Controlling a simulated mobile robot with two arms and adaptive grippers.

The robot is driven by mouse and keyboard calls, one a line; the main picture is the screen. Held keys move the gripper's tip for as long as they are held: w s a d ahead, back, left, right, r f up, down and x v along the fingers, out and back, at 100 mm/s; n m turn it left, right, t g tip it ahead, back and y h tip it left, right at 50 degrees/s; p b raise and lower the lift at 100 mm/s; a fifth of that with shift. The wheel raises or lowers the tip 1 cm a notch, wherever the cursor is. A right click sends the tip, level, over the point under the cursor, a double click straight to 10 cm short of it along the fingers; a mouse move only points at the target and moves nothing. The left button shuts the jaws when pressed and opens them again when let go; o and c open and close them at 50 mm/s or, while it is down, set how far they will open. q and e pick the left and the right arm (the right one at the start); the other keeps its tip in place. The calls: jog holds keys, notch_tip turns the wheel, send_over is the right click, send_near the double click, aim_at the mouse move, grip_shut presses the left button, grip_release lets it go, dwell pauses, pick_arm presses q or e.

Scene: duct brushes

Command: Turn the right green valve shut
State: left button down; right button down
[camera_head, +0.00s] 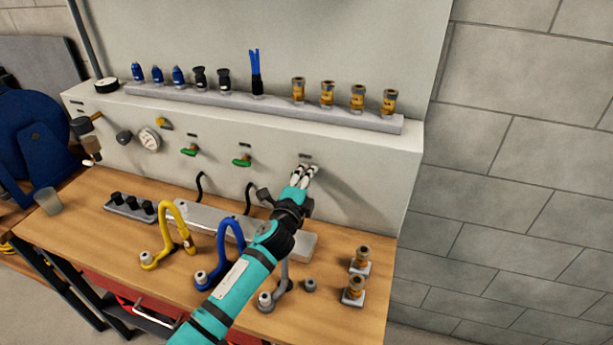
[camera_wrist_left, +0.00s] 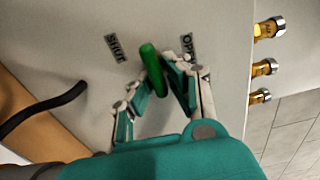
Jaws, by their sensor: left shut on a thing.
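My left gripper (camera_head: 304,172) reaches from below to the front panel, at the rightmost of the valve labels. The right green valve is hidden behind it in the head view. In the left wrist view the right green valve (camera_wrist_left: 152,70) shows as a rounded green handle between the fingers of my left gripper (camera_wrist_left: 152,92), which is shut on it. The SHUT label (camera_wrist_left: 115,47) is left of the handle and the OPEN label (camera_wrist_left: 188,46) is right of it, partly covered by a finger. My right gripper is not in view.
Two other green valves (camera_head: 190,150) (camera_head: 242,160) are on the panel to the left. A ledge (camera_head: 250,104) above holds several blue, black and brass fittings. The bench (camera_head: 330,300) bears yellow, blue and grey hoses (camera_head: 178,228) and two brass fittings (camera_head: 360,260).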

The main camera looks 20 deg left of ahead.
pick_arm(q)
jog(key=c, duration=1.3)
grip_release()
jog(key=shift+f, duration=0.1)
jog(key=shift+c, duration=0.2)
jog(key=s, duration=1.2)
jog(key=shift+a, duration=0.2)
